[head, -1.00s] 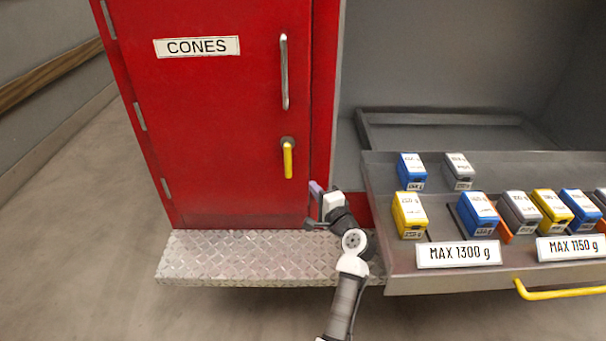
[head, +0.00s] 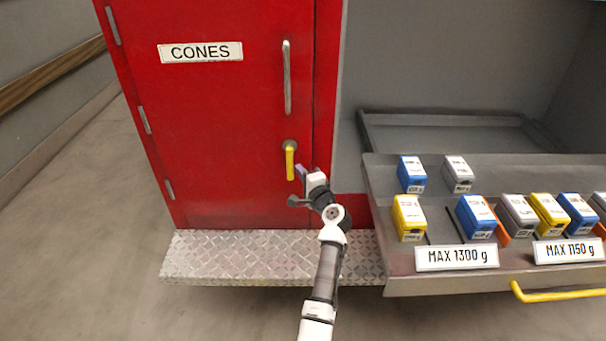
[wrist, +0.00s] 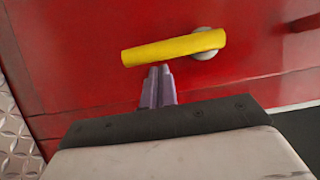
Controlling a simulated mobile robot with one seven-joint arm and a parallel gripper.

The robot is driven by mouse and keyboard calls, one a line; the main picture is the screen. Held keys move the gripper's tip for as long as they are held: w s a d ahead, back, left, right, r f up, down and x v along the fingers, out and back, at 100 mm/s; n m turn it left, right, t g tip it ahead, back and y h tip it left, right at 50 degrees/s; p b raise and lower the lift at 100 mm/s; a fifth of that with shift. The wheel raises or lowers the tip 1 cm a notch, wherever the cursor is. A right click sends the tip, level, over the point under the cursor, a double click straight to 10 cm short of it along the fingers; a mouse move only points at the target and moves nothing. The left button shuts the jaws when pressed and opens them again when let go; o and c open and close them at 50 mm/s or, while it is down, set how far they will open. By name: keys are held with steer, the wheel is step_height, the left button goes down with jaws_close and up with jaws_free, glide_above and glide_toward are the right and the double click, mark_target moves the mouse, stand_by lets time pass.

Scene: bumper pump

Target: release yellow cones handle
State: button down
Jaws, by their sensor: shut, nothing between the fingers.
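The yellow cones handle (head: 290,160) hangs straight down from its round mount on the red door (head: 225,120) labelled CONES. It also shows in the wrist view (wrist: 172,47), lying across the upper middle with its grey mount at the right end. My gripper (head: 300,171) is just right of the handle's lower part in the head view. In the wrist view its two purple fingers (wrist: 158,72) are together and empty, their tips close below the handle's edge. I cannot tell whether they touch it.
A silver bar handle (head: 287,78) is higher on the door. A diamond-plate step (head: 240,256) runs below. To the right a grey tray (head: 400,278) holds several blue, grey and yellow blocks, with a yellow bar handle (head: 560,294) in front. Floor at the left is clear.

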steer(key=shift+f, duration=0.1)
steer(key=shift+a+m+b, duration=0.2)
steer(key=shift+m+b, duration=0.1)
steer(key=shift+b, duration=0.2)
